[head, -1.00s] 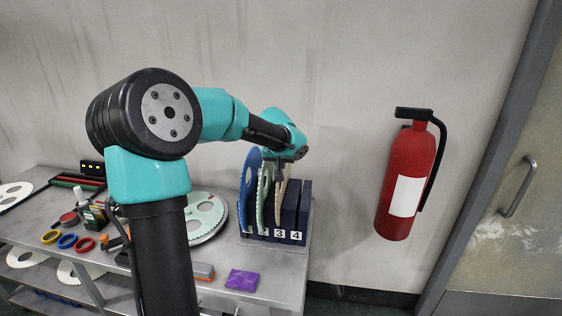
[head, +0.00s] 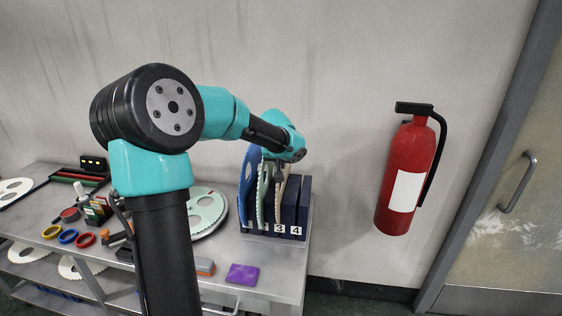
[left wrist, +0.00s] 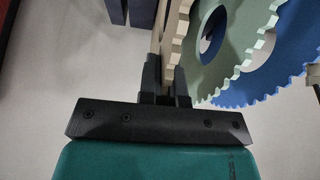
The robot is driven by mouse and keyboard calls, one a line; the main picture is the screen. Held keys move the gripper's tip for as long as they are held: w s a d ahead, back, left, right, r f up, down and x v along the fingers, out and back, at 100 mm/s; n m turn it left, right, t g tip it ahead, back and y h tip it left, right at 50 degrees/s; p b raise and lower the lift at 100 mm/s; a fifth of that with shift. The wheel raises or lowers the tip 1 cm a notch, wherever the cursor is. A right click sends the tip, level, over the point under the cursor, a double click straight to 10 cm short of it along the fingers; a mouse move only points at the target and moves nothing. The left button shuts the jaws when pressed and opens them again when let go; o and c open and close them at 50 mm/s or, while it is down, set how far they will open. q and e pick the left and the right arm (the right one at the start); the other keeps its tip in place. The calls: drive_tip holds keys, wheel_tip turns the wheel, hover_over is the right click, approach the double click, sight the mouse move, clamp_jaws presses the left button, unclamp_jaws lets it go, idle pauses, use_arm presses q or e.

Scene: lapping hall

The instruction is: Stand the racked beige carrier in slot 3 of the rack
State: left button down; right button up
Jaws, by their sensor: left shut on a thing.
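The beige carrier (head: 284,196) is a thin toothed disc seen nearly edge-on, at the rack (head: 293,216), by the divider marked 3. My left gripper (head: 280,168) is above it, shut on its upper edge. In the left wrist view the beige carrier (left wrist: 166,40) runs up from between the fingertips (left wrist: 166,75). The rack's dark blue dividers carry labels, with 3 and 4 readable. The carrier's lower edge is hidden, so I cannot tell whether it is fully seated. My right gripper is not in view.
A light green toothed carrier (head: 262,196) and a blue carrier (head: 248,185) stand close left of the beige one. A pale disc (head: 207,212) lies on the metal bench left of the rack. A purple block (head: 242,273) lies in front. A fire extinguisher (head: 408,180) hangs at right.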

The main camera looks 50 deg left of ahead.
use_arm(q)
drive_tip(key=shift+f, duration=1.2)
drive_tip(key=c, duration=1.2)
unclamp_jaws()
drive_tip(key=v, duration=1.7)
drive_tip(key=shift+s+r, duration=0.15)
drive_tip(key=shift+r, duration=0.05)
drive_tip(key=shift+f, duration=0.1)
